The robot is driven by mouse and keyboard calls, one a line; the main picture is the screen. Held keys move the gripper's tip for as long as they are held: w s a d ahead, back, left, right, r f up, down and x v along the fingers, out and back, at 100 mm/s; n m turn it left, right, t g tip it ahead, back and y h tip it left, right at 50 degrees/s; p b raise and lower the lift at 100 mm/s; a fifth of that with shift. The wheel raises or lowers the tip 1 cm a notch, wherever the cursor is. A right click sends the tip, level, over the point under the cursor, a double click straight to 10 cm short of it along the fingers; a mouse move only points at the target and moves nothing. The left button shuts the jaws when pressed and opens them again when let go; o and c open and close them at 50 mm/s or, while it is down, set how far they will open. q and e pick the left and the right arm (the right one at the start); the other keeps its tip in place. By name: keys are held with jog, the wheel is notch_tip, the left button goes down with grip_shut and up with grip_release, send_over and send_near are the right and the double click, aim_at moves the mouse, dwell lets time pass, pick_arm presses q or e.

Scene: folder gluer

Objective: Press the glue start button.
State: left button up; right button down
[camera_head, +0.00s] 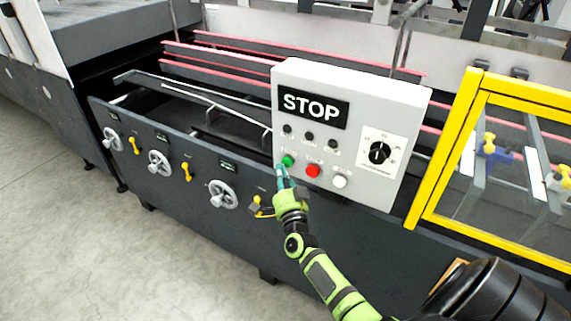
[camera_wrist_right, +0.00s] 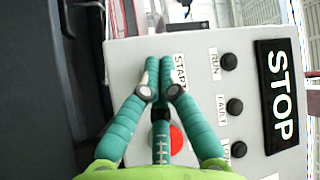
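The grey control box (camera_head: 350,120) stands on the machine's side and carries a black STOP display (camera_head: 313,107). The green button (camera_head: 288,160) is at the left of its button row, near the START label (camera_wrist_right: 180,72). My right gripper (camera_head: 283,172) has its teal fingertips at the green button's lower left edge; contact cannot be told. In the right wrist view the fingertips (camera_wrist_right: 158,66) are together with nothing between them, and the green button is hidden there. My left gripper is not in view.
A red button (camera_head: 313,171) and a white button (camera_head: 340,181) sit just right of the green one. A black dial (camera_head: 379,152) is farther right. A yellow-framed guard (camera_head: 443,150) stands beside the box. Handwheels (camera_head: 222,194) line the machine's side; the floor (camera_head: 120,240) is clear.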

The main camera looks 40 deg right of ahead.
jog(key=shift+w+d, duration=0.3)
jog(key=shift+d, duration=0.35)
dwell(0.7)
jog(key=shift+a, duration=0.1)
jog(key=shift+s+a, duration=0.4)
jog(key=shift+a, duration=0.4)
jog(key=shift+a, duration=0.1)
jog(key=a, duration=0.1)
jog(key=s+a+p, duration=0.1)
jog(key=a, duration=0.1)
jog(key=s+a+p, duration=0.1)
jog(key=shift+a, duration=0.2)
dwell(0.8)
